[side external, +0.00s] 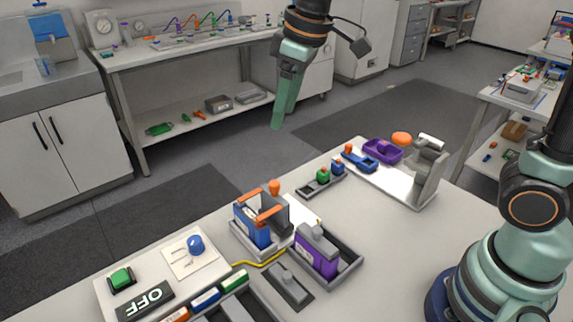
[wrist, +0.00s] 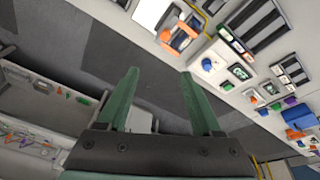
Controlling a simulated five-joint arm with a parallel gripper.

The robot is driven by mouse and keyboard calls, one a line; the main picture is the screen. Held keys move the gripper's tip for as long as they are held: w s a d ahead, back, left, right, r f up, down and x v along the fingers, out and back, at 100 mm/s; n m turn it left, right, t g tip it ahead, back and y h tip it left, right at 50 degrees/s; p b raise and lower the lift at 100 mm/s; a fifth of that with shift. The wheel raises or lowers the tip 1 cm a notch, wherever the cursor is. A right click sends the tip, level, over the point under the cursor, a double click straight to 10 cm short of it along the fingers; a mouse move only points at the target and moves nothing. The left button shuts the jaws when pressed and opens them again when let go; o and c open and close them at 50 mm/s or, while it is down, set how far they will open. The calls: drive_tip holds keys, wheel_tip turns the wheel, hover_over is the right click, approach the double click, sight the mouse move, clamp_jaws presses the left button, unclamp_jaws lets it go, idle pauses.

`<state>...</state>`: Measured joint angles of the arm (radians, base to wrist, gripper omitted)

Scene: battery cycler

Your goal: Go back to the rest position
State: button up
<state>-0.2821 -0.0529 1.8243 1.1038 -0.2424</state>
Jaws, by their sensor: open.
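My gripper (side external: 283,118) hangs in the air beyond the far edge of the white bench, fingers pointing down. It is well above the floor and apart from everything on the bench. In the wrist view my gripper (wrist: 159,73) has its two green fingers spread, with nothing between them. A blue block with orange clamp parts (side external: 252,226) stands in a grey holder on the bench. A purple block (side external: 317,252) stands in a dark tray to its right.
The white bench (side external: 410,245) also bears a panel reading OFF (side external: 145,302), a blue knob (side external: 196,244), a purple tray (side external: 382,150) and a grey upright stand (side external: 428,172). A back counter (side external: 190,45) lies behind. Air around my gripper is free.

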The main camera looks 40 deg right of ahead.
drive_tip(key=s+d+f+m+t, duration=0.2)
drive_tip(key=s+d+m, duration=0.4)
drive_tip(key=s+d, duration=0.4)
drive_tip(key=shift+s+d+f+t+h, duration=0.4)
drive_tip(key=shift+d+f, duration=0.1)
drive_tip(key=shift+d, duration=0.2)
